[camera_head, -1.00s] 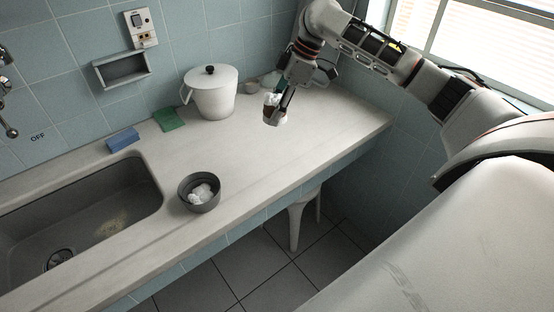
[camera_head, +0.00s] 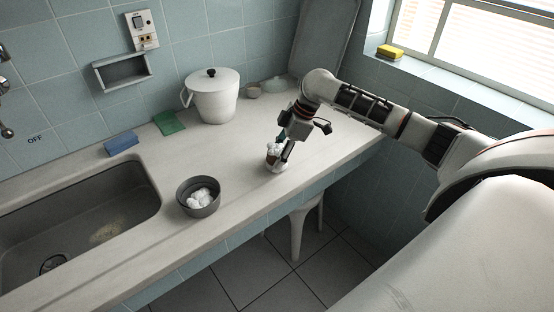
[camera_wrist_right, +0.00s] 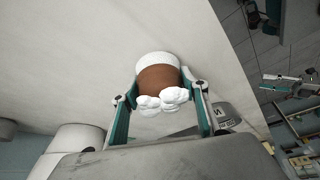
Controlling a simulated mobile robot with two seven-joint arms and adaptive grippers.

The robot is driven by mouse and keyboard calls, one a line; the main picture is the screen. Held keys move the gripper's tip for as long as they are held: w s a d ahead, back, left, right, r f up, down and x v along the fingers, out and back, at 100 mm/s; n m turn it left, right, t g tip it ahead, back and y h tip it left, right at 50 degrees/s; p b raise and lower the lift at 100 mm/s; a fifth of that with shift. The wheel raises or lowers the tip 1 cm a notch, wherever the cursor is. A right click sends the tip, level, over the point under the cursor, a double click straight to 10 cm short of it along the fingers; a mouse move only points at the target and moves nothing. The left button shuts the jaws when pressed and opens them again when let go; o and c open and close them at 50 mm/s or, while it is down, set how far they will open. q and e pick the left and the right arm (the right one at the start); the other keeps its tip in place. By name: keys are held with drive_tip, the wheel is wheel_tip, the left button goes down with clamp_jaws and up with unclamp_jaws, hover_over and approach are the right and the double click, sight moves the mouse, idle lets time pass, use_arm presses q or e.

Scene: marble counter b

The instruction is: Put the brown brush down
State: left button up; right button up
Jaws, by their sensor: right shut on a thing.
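The brown brush (camera_head: 270,158) is held by my right gripper (camera_head: 278,152) low over the counter (camera_head: 240,175), near its front edge. In the right wrist view the brush shows as a brown band (camera_wrist_right: 158,79) with a white end and white tufts. The fingers of my right gripper (camera_wrist_right: 160,92) are on either side of it, shut on it. I cannot tell whether the brush touches the counter. My left gripper is not in view.
A dark bowl with white lumps (camera_head: 184,203) stands to the left, beside the sink (camera_head: 70,220). A white lidded pot (camera_head: 212,100), a green cloth (camera_head: 168,122) and a blue sponge (camera_head: 121,143) are further back. The counter around the brush is clear. A yellow sponge (camera_head: 390,52) lies on the windowsill.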

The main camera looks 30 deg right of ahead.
drive_tip(key=shift+f, duration=0.35)
drive_tip(key=o, duration=1)
drive_tip(key=shift+d+r, duration=0.1)
drive_tip(key=shift+r, duration=0.1)
drive_tip(key=p+v, duration=0.2)
drive_tip(key=v, duration=0.9)
drive_tip(key=shift+d+r, duration=0.15)
drive_tip(key=shift+r, duration=0.15)
